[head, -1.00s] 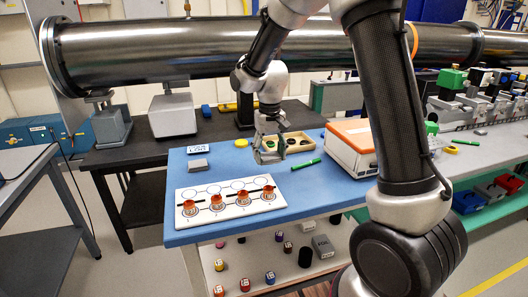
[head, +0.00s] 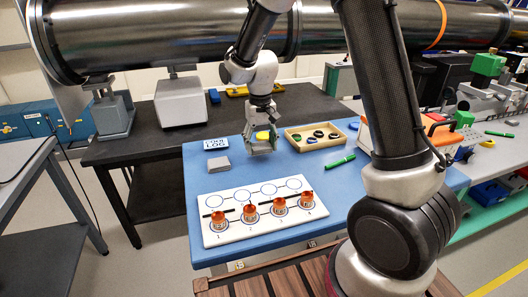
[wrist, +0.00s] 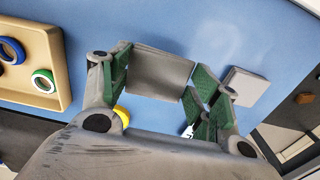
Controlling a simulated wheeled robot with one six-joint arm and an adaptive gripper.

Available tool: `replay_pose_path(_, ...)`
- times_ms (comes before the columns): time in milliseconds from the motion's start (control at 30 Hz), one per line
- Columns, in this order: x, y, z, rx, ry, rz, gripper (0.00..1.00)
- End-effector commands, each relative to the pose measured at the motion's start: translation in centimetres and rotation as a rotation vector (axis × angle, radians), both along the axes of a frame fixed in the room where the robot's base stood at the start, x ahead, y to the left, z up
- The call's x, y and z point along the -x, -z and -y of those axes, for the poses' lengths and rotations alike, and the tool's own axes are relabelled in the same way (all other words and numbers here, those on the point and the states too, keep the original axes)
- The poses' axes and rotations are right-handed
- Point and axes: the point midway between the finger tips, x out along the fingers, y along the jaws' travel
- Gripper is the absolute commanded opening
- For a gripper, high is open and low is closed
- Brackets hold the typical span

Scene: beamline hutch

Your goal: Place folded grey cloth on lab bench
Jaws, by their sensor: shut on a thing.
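My gripper (head: 262,148) is above the blue-topped lab bench (head: 345,195), left of the wooden tray. In the wrist view my gripper (wrist: 160,85) has its green-padded fingers on either side of a flat grey piece, which looks like the folded grey cloth (wrist: 158,72). In the head view the cloth is hard to tell from the grey fingers. I cannot tell whether it touches the bench top. A separate small grey block (head: 218,165) lies on the bench to the left; it also shows in the wrist view (wrist: 246,86).
A white numbered board (head: 240,238) holds several orange-topped vials in front. The bench between is clear. A steel pipe (head: 170,40) crosses behind.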

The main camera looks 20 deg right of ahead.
Motion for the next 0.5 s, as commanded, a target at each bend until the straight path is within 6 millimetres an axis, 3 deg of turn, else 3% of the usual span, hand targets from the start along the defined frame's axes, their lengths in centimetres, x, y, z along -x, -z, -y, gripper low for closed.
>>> replay_pose_path(200, 0.0, 3.1, 0.0, 0.001, 0.000, -0.002, 0.49)
replay_pose_path(500, 0.0, 3.4, 0.0, 0.000, 0.000, 0.000, 0.49)
